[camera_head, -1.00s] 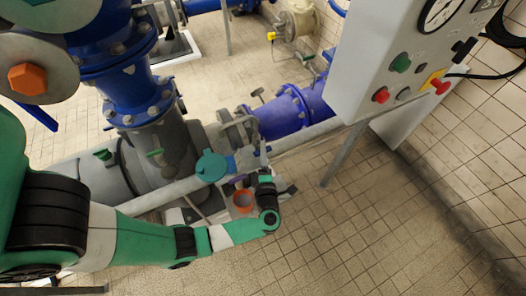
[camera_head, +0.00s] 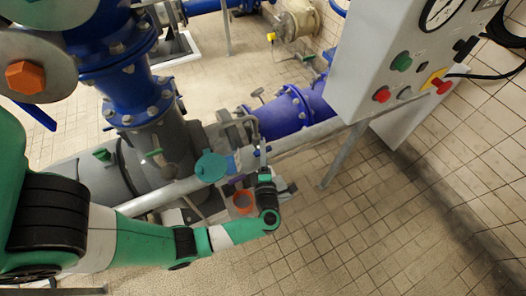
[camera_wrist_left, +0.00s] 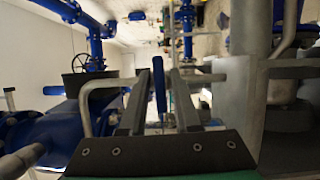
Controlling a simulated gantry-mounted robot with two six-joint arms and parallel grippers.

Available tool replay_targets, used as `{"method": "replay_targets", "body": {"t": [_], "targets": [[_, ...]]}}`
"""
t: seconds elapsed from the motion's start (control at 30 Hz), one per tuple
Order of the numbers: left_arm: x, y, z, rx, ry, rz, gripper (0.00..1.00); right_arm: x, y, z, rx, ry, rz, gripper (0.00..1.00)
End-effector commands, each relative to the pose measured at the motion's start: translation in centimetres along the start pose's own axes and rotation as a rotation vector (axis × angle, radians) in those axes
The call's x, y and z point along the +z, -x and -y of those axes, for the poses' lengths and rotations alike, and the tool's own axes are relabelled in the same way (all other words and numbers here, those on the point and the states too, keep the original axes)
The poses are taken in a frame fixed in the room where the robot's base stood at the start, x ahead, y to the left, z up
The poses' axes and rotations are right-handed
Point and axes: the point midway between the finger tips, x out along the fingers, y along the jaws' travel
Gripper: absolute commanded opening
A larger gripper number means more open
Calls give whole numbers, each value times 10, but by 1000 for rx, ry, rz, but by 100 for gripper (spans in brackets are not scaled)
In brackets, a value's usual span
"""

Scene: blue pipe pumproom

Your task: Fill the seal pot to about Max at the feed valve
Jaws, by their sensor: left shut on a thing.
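My left gripper (camera_head: 263,152) reaches in from the left, low over the pipework beside the grey pump. In the left wrist view its two fingers (camera_wrist_left: 160,105) stand on either side of a narrow blue lever (camera_wrist_left: 158,82), and they are shut on it. The lever looks like a valve handle; its valve body is hidden. An orange-rimmed open cup (camera_head: 243,201), perhaps the seal pot, stands just left of my wrist. Its level and any Max mark are too small to read. A teal round cap (camera_head: 211,167) is left of the gripper. My right gripper is not in view.
A grey control panel (camera_head: 365,70) with a gauge and coloured buttons hangs at upper right on a leg. A pale horizontal pipe (camera_head: 305,140) runs behind the gripper. Blue flanged pipes (camera_head: 290,112) lie beyond. The tiled floor (camera_head: 350,220) at lower right is clear.

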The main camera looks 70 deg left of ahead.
Motion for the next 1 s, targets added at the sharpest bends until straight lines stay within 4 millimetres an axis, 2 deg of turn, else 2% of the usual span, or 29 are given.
{"method": "replay_targets", "body": {"t": [0.37, 1.0], "targets": [[0, 0, 8, 93, 220, 0, 0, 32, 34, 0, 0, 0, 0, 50], [0, 0, 10, 325, 781, -1, 0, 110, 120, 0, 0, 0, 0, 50]]}}
